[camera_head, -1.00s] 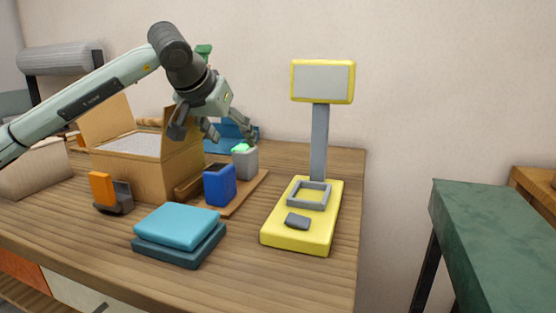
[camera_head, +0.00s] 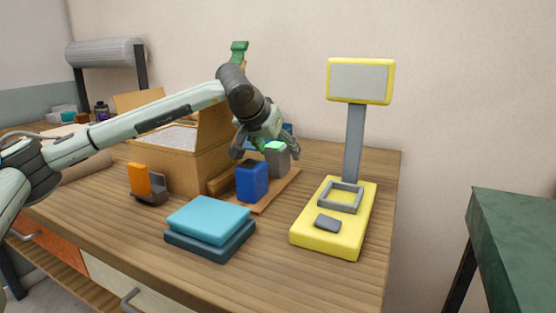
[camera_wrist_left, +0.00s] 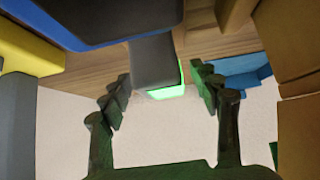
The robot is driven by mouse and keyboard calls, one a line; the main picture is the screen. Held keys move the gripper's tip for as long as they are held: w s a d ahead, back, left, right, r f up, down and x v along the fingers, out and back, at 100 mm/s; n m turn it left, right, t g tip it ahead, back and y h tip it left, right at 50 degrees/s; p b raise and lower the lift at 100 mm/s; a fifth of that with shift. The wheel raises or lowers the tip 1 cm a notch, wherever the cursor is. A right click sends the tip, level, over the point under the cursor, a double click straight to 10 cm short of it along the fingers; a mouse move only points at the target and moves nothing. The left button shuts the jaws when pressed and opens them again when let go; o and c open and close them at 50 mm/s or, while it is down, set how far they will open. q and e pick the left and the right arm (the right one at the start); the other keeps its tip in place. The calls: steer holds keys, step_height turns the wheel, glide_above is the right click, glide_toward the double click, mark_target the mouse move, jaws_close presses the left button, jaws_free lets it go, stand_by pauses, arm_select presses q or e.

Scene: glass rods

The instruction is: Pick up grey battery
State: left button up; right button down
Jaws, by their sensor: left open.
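The grey battery (camera_head: 281,161) is a small grey block with a bright green top. It stands upright on a wooden board, behind and to the right of a blue block. My left gripper (camera_head: 255,150) is at the battery, seen from behind its wrist, and partly covers it. In the left wrist view the open fingers (camera_wrist_left: 158,92) reach toward the battery (camera_wrist_left: 153,62). The battery's green end lies between the fingertips, with a gap on both sides. My right gripper is in neither view.
The blue battery (camera_head: 252,181) stands close in front. A cardboard box (camera_head: 178,167) is to the left, a yellow scale (camera_head: 328,244) to the right. The wooden board (camera_head: 280,190) shows bare in front.

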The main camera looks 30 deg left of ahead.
arm_select(q)
jaws_close()
stand_by(0.3)
steer(key=shift+r, duration=0.15)
